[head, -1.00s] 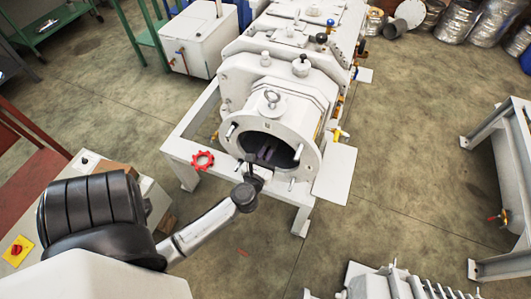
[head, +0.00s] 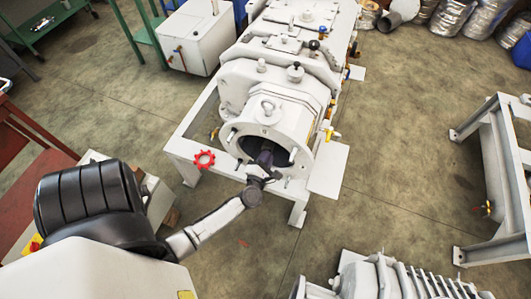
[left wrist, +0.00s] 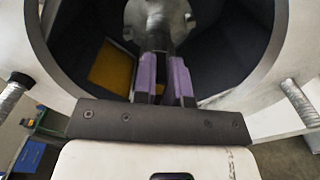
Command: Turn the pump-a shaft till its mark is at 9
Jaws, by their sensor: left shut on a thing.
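The pump-a body (head: 275,105) is a large white machine on a white frame, with a round flanged opening facing me. My left gripper (head: 266,156) reaches into this opening in the head view. In the left wrist view, my left gripper (left wrist: 166,76) has purple-padded fingers shut on the grey metal shaft (left wrist: 158,20) inside the dark housing. The shaft's end is partly hidden between the fingers. I cannot make out its mark or a 9. My right gripper is not in view.
The housing rim (left wrist: 285,75) surrounds the fingers closely, with studs (left wrist: 297,100) standing out on both sides. A red handwheel (head: 204,160) sits left of the opening. A ribbed grey machine (head: 395,280) lies at the bottom right.

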